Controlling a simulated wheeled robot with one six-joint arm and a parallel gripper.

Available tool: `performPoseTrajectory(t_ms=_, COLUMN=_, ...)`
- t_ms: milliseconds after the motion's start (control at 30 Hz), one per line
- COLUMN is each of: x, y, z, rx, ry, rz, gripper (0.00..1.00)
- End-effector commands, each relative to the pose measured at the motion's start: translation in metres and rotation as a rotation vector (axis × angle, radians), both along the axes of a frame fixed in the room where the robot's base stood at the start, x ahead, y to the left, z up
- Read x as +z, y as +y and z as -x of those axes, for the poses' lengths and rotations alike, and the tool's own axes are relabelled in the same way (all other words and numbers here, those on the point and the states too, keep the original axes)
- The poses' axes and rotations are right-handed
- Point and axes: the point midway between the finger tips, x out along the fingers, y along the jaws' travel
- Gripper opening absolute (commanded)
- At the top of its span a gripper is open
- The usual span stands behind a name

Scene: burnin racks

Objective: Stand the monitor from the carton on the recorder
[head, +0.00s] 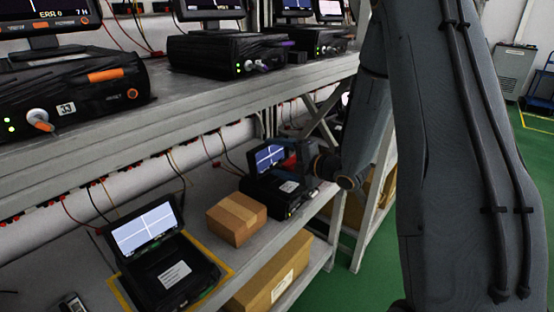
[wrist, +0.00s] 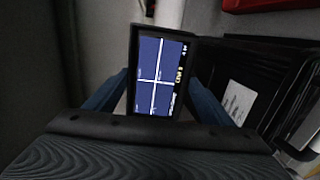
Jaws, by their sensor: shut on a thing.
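My gripper (wrist: 158,92) is shut on a small monitor (wrist: 160,72), one blue finger on each side of it. The monitor's lit blue screen shows a white cross. In the head view the monitor (head: 268,156) is upright at the back of a black recorder (head: 275,192) on the lower shelf. The recorder, with a white label, is at the right in the wrist view (wrist: 262,85). The monitor's lower edge is hidden, so I cannot tell whether it touches the recorder. My wrist partly covers the recorder's right side in the head view.
A brown carton (head: 236,219) stands left of the recorder. Farther left, another recorder (head: 172,272) with a lit monitor (head: 146,229) sits inside a yellow outline. A larger carton (head: 272,279) is below the shelf. The upper shelf (head: 215,108) with several units overhangs this space.

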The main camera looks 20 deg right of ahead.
Motion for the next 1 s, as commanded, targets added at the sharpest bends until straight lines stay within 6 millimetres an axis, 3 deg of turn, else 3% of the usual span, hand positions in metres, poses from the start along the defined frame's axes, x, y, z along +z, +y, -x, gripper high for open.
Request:
performPoseTrajectory(t_ms=367, x=-0.0033, y=-0.0001, z=-0.0007, rx=0.000, ry=-0.003, rz=-0.001, gripper=0.36)
performPoseTrajectory(t_ms=400, x=-0.0043, y=0.0000, z=-0.0002, rx=0.000, ry=-0.001, rz=0.000, gripper=0.79)
performPoseTrajectory(t_ms=500, x=-0.0038, y=0.0000, z=-0.0001, rx=0.000, ry=-0.001, rz=0.000, gripper=0.94)
performPoseTrajectory(t_ms=900, x=-0.0015, y=0.0001, z=0.0004, rx=0.000, ry=0.001, rz=0.001, gripper=0.94)
performPoseTrajectory(t_ms=1000, x=0.0002, y=-0.0066, z=0.0081, rx=-0.002, ry=0.002, rz=0.001, gripper=0.94)
